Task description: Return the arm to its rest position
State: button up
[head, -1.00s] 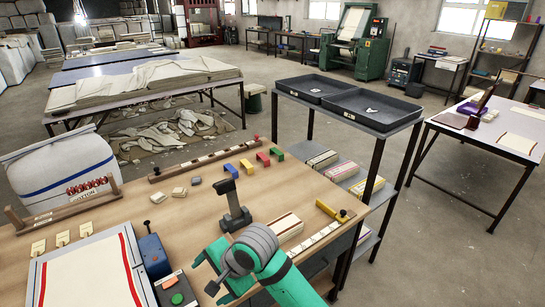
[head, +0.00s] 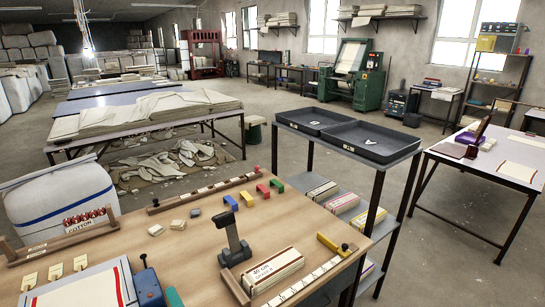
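My arm and gripper do not show in the head view now. A folded cream cloth with a dark red stripe (head: 275,268) lies in a wooden holder marked "40 CM" at the front of the wooden workbench (head: 190,256). A flat cream cloth with a red border (head: 85,290) lies at the bottom left, cut off by the picture's edge.
A dark grey stand (head: 233,240) rises from the bench. A shelf cart with two black trays (head: 370,141) stands to the right. A white sack (head: 60,205) is at the left.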

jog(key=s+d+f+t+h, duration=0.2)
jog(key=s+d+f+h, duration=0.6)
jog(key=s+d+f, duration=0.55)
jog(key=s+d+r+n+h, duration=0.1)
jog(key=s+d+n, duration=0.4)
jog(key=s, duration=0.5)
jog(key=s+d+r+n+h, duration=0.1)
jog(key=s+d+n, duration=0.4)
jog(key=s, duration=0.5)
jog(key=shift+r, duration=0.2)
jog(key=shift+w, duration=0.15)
